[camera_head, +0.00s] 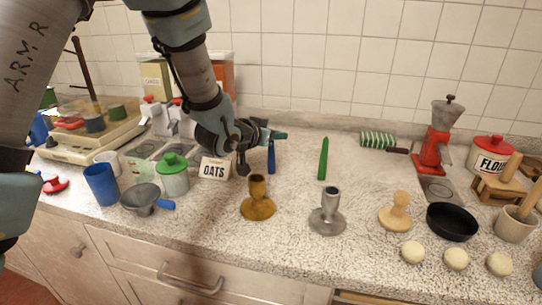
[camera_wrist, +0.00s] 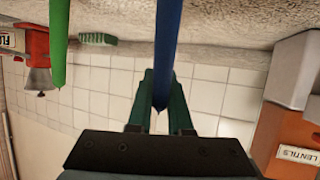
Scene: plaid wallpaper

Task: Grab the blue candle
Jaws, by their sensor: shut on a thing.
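The blue candle (camera_head: 271,158) is a slim upright stick near the back of the counter in the head view. In the wrist view the blue candle (camera_wrist: 168,50) runs from the top edge down between my fingers. My gripper (camera_head: 268,136) is shut on its upper part; it also shows in the wrist view (camera_wrist: 162,90). Whether the candle's foot touches the counter is hard to tell. A green candle (camera_head: 323,158) stands to the right, also seen in the wrist view (camera_wrist: 59,45). A brass candlestick (camera_head: 258,202) and a silver candlestick (camera_head: 328,216) stand in front.
A blue cup (camera_head: 101,186) and a strainer (camera_head: 142,198) are farther left. A black pan (camera_head: 452,222) and a red grinder (camera_head: 436,145) are at right. Tiled wall behind.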

